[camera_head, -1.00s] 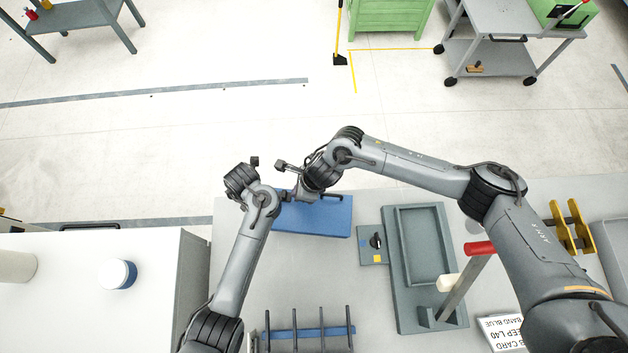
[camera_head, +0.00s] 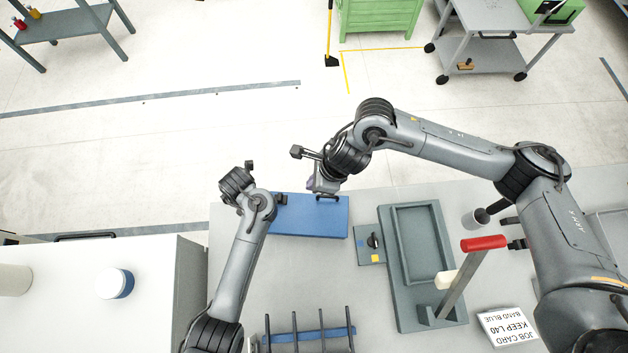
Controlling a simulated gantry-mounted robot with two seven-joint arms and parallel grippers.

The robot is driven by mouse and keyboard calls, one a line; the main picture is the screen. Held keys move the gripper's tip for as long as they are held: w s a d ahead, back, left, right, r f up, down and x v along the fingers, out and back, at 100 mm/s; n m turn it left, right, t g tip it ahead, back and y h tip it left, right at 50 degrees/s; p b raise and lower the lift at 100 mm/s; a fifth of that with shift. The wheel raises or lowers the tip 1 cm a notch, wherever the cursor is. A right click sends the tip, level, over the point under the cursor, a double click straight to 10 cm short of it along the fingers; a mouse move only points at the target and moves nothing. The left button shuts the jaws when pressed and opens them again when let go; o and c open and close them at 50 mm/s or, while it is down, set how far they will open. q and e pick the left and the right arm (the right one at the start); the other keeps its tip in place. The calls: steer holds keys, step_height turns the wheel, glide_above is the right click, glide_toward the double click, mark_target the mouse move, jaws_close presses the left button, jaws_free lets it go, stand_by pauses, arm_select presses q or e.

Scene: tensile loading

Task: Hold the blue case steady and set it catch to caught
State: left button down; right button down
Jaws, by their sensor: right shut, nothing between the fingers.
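The blue case (camera_head: 312,222) lies flat on the grey bench, in the middle of the head view. My right gripper (camera_head: 327,197) is shut and empty at the far edge of the case, right of its middle; I cannot tell whether it touches. My left wrist (camera_head: 238,186) is at the left end of the case, and my left arm covers that end. The left fingers are not clear enough to tell whether they are open or hold the case. The catch cannot be made out.
Right of the case are a small plate with a black knob (camera_head: 373,241), a grey tray fixture (camera_head: 437,235) and a red-handled lever (camera_head: 483,243). A rack with upright rods (camera_head: 322,330) stands nearer. A job card (camera_head: 508,327) lies at the right. A white cabinet (camera_head: 150,270) stands left.

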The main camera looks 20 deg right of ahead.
arm_select(q)
steer(key=shift+r, duration=0.1)
steer(key=c, duration=0.8)
jaws_free()
steer(key=shift+w, duration=0.1)
